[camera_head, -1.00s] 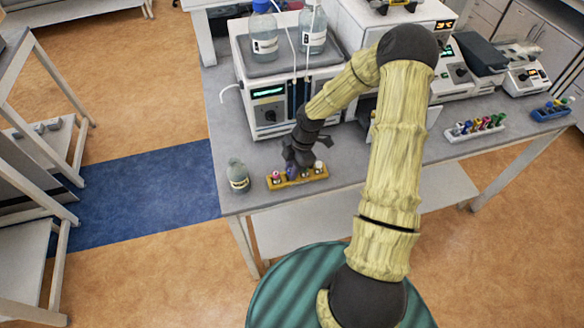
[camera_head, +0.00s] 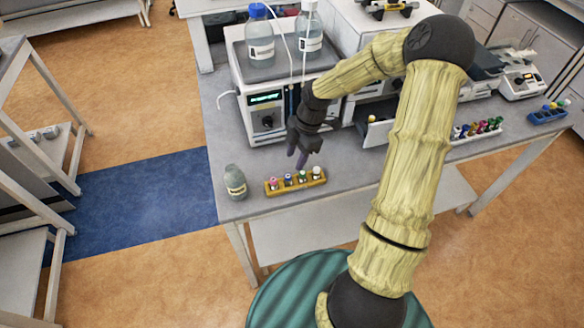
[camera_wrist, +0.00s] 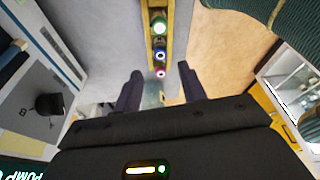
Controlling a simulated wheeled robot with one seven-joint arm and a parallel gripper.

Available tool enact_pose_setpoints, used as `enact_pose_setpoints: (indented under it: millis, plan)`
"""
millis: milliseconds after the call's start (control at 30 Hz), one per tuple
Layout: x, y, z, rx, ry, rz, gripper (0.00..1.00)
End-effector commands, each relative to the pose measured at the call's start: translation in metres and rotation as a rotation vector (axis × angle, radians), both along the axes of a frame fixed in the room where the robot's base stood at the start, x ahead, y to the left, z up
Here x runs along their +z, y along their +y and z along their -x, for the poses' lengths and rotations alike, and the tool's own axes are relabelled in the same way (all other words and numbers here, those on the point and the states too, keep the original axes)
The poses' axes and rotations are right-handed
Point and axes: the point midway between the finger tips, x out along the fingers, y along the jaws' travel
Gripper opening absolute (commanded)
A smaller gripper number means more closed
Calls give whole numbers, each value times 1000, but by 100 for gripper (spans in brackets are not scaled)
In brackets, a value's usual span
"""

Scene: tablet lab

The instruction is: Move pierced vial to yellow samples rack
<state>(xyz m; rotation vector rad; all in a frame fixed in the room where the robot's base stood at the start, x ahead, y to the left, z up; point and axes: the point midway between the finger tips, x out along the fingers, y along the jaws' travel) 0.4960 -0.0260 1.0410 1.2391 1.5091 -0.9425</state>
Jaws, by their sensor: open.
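The yellow samples rack (camera_head: 296,187) stands near the front left of the bench. I cannot tell which vial is pierced. My gripper (camera_head: 301,160) is open and empty, just above and behind the rack. In the wrist view, the yellow rack (camera_wrist: 171,28) lies ahead of the open fingers (camera_wrist: 160,88), with green (camera_wrist: 159,27), blue (camera_wrist: 159,54) and pink (camera_wrist: 160,72) caps showing.
A grey-green bottle (camera_head: 235,182) stands just left of the rack at the bench edge. A white instrument (camera_head: 265,115) with bottles on top is behind my gripper. A white rack of colored vials (camera_head: 476,132) and a blue rack (camera_head: 547,117) stand farther right.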

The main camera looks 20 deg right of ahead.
Motion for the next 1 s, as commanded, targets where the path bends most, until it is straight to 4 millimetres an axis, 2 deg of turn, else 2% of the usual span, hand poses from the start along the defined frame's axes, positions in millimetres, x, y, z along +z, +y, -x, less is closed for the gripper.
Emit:
enact_pose_setpoints:
  millis: [100, 300, 867, 1000]
  plan:
    - [20, -6, -2, -3, -3, 2, 41]
    - [36, -10, -2, 1, -1, -1, 41]
    - [37, -9, -2, -1, 1, 0, 41]
    - [38, -5, 6, -58, 22, 31, 41]
